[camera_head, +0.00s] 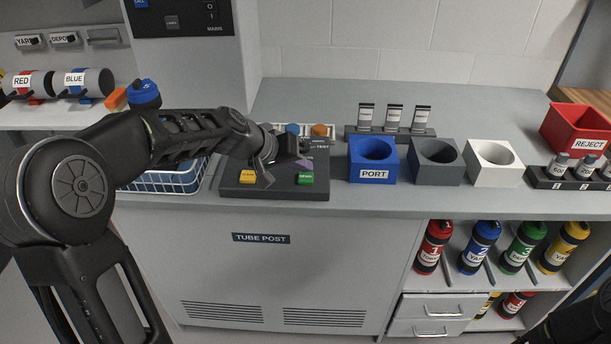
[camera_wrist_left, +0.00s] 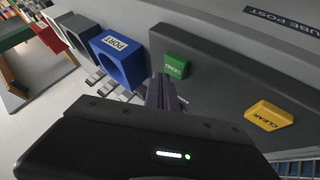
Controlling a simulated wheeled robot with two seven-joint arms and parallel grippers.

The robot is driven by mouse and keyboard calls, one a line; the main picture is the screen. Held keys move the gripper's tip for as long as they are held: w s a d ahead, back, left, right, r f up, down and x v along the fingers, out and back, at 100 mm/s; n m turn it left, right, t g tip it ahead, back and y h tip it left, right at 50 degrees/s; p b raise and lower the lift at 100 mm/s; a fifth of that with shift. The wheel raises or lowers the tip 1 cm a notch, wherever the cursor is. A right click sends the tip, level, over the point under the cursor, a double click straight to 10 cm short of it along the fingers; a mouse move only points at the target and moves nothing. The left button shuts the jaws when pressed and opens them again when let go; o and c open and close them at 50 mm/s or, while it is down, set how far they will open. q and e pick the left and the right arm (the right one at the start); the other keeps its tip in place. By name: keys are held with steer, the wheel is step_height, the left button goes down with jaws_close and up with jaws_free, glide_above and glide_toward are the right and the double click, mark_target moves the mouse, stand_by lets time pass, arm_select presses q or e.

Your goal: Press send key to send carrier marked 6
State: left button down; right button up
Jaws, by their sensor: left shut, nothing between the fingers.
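The control panel (camera_head: 235,189) on the counter carries a green SEND key (camera_head: 306,179) and a yellow CLEAR key (camera_head: 248,177). In the left wrist view the SEND key (camera_wrist_left: 175,66) is just beyond my fingertips, and the CLEAR key (camera_wrist_left: 268,116) is to the right. My left gripper (camera_head: 282,172) is shut and empty over the panel, near the SEND key; contact cannot be told. Its dark fingers (camera_wrist_left: 161,92) show in the wrist view. The blue PORT block (camera_head: 373,160) stands right of the panel. No carrier marked 6 can be made out. My right gripper is not in view.
Grey (camera_head: 436,162) and white (camera_head: 494,163) holder blocks stand right of the port. A red REJECT bin (camera_head: 578,127) is at far right. Several carriers, including a red one (camera_head: 433,247), stand on the shelf below. A blue wire basket (camera_head: 165,183) is left of the panel.

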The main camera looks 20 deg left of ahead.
mark_target(302, 179)
arm_select(q)
steer(key=shift+r+p, duration=1.75)
steer(key=shift+r, duration=0.85)
steer(key=shift+f, duration=0.1)
